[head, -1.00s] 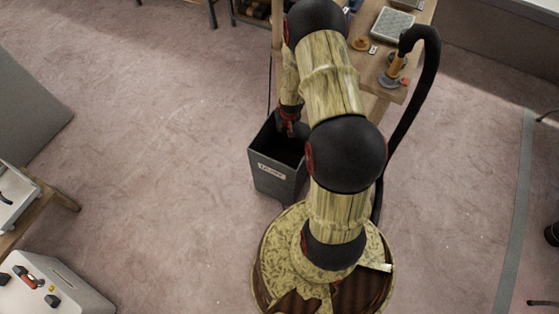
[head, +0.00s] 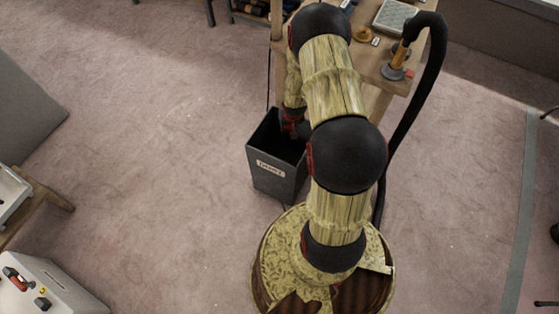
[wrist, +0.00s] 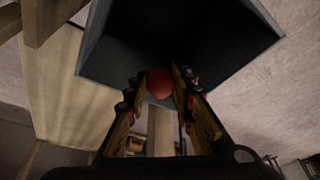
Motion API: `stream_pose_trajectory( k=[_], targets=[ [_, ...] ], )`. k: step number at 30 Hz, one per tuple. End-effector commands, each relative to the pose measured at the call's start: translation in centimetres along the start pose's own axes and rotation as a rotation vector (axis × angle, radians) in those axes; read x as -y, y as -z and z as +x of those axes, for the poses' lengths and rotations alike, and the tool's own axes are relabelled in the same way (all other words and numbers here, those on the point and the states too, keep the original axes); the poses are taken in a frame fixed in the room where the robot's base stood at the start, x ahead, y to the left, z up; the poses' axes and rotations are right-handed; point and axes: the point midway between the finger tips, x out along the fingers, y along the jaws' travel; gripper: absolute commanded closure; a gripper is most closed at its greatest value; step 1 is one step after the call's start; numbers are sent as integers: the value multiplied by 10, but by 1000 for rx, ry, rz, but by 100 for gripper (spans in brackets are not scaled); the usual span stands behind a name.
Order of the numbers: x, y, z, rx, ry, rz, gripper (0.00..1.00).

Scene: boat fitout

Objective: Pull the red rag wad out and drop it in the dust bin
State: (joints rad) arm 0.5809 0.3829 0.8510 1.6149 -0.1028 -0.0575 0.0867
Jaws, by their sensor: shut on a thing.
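The red rag wad (wrist: 159,83) shows as a round red lump between my fingertips in the wrist view. My gripper (wrist: 156,92) is shut on it. In the wrist view the dust bin (wrist: 95,46) opens around and beyond the wad, with its dark inside behind it. In the head view the dust bin (head: 272,180) is a dark grey square box with a white label, standing on the floor. My gripper is at the bin's upper right rim in the head view, mostly hidden by my arm, and the wad cannot be made out there.
A wooden workbench (head: 372,66) stands behind the bin, with a grey tray (head: 394,18) and an orange-handled tool (head: 398,58) on it. A black hose (head: 408,115) hangs down on its right. The carpet (head: 140,130) left of the bin is clear.

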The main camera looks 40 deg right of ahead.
Motion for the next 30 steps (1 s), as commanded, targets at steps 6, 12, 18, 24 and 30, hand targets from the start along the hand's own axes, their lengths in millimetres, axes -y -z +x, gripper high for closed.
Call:
stream_pose_trajectory(
  k=[6,12,18,24,30],
  targets=[
    [0,0,-1,0,0,0,72],
    [0,0,-1,0,0,0,61],
    [0,0,-1,0,0,0,55],
    [0,0,-1,0,0,0,55],
    [0,2,-20,-2,0,0,55]
  ],
)
